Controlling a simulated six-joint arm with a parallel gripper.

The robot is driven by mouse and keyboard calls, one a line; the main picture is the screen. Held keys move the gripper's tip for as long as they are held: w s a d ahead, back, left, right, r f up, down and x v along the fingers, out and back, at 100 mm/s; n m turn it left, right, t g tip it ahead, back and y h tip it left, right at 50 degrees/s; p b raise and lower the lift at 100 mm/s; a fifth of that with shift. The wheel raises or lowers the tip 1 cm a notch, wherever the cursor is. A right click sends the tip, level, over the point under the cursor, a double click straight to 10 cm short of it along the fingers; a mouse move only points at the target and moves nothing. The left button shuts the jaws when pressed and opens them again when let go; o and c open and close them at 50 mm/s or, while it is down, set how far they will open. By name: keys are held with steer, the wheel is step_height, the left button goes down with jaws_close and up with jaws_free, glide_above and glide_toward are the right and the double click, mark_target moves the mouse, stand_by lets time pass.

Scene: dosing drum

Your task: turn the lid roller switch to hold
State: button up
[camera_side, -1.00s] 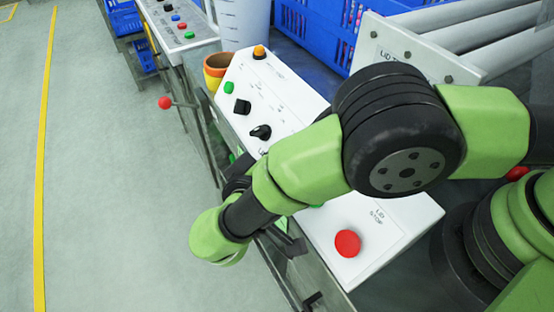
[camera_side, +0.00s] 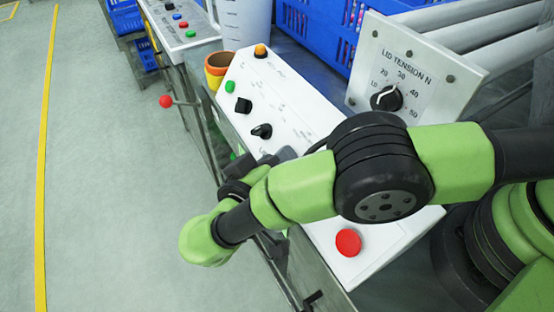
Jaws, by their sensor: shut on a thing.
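The white sloping control panel (camera_side: 300,115) runs diagonally through the middle of the view. My gripper (camera_side: 281,157) is low at the panel, just below its two visible black rotary switches, and is partly hidden by my own wrist and forearm. It is shut on what appears to be the lid roller switch, in line with the others. The switch itself, its pointer and its label are hidden behind my gripper and arm. The upper black switch (camera_side: 243,105) and the lower black switch (camera_side: 261,131) are clear of the jaws.
A red stop button (camera_side: 348,243) sits at the panel's near end, below my forearm. A green button (camera_side: 230,87) and an orange lamp (camera_side: 260,51) are at its far end. A lid tension dial (camera_side: 386,98) stands behind. Left, a red-knobbed lever (camera_side: 166,102) sticks out over open floor.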

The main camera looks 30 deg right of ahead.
steer(key=o, duration=0.9)
steer(key=shift+o, duration=0.2)
steer(key=shift+a, duration=0.1)
steer(key=s+a+r, duration=0.2)
steer(key=a+r, duration=0.2)
steer(key=r, duration=0.4)
steer(key=shift+s, duration=0.25)
steer(key=shift+r, duration=0.1)
